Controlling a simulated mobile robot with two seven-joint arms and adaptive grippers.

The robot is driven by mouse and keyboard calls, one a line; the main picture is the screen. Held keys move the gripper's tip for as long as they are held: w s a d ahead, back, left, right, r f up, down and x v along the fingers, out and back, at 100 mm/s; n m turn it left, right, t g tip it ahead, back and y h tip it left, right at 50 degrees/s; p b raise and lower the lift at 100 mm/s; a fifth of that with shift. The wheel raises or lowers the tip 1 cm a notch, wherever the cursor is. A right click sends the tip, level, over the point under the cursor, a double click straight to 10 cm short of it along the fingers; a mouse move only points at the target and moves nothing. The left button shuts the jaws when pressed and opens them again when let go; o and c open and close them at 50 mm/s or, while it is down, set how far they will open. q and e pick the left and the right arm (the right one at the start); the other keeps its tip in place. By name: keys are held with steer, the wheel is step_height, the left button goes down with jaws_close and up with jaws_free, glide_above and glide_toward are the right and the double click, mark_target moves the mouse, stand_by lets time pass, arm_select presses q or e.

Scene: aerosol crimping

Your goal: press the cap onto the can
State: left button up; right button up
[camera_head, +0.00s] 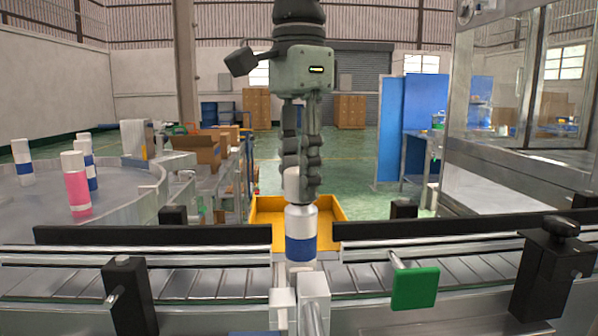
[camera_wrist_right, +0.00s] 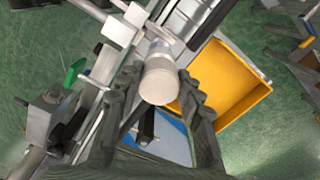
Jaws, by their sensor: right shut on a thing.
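A white and blue can (camera_head: 300,246) stands upright at the conveyor, behind a white clamp-like fixture. A white cap (camera_head: 291,184) is directly above the can's top, partly hidden by my fingers. I see no clear gap between cap and can, but I cannot tell how firmly it is seated. My right gripper (camera_head: 302,190) points straight down and is shut on the cap. In the right wrist view the round white cap top (camera_wrist_right: 159,82) shows between the two dark fingers. My left gripper is not in view.
A yellow bin (camera_head: 333,210) is behind the conveyor (camera_head: 210,283). Dark guide rails (camera_head: 150,235) run on both sides of the can. A green plate (camera_head: 415,289) is at front right. A round table (camera_head: 125,205) at left holds several cans, one pink (camera_head: 77,190).

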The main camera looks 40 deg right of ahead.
steer(key=o, duration=0.8)
steer(key=o, duration=0.5)
steer(key=shift+r, duration=3.5)
